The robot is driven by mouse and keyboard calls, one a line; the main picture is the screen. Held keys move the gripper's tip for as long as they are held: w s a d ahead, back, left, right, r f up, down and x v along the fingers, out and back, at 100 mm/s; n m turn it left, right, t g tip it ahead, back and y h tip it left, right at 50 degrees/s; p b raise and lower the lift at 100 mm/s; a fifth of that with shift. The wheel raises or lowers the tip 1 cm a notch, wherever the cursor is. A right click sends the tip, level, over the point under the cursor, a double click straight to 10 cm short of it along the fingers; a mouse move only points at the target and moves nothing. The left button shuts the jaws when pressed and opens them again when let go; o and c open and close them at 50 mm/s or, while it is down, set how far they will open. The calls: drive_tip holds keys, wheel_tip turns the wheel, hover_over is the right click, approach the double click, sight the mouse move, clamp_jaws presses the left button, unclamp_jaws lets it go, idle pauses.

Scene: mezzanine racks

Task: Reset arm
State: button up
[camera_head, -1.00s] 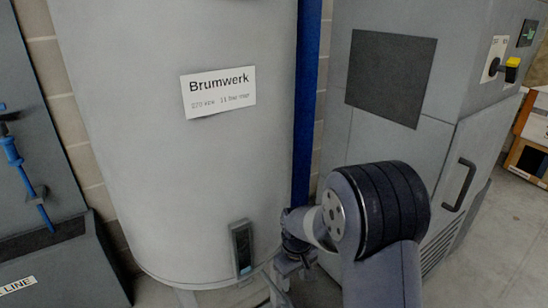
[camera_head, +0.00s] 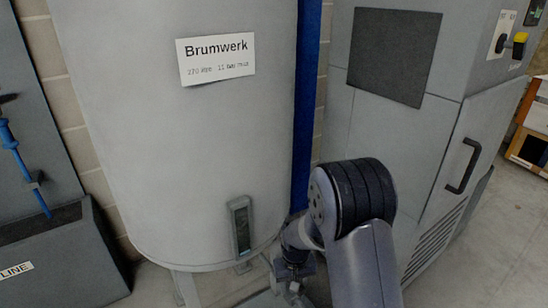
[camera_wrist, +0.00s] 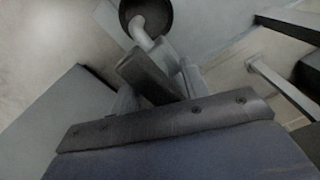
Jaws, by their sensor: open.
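My arm (camera_head: 360,250) reaches in from the lower right in the head view, its thick dark joint bent in front of the grey cabinet. My gripper (camera_head: 294,284) is low, by the bottom right of the pale tank (camera_head: 215,140), and small and partly hidden by my arm. Its jaws are open, and I see nothing held. Whether it touches the tank or its legs I cannot tell. The wrist view shows a dark bar with screws close up, and a pale bent pipe with a dark round end (camera_wrist: 146,14) beyond.
The tank bears a "Brumwerk" label (camera_head: 216,60) and a small gauge (camera_head: 241,228). A blue upright pipe (camera_head: 306,110) runs behind it. A grey cabinet (camera_head: 400,150) with a black handle stands right. A dark unit (camera_head: 50,255) stands left. Open floor (camera_head: 505,245) lies at the right.

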drive_tip(key=shift+m+b, duration=0.4)
drive_tip(key=shift+m, duration=1.6)
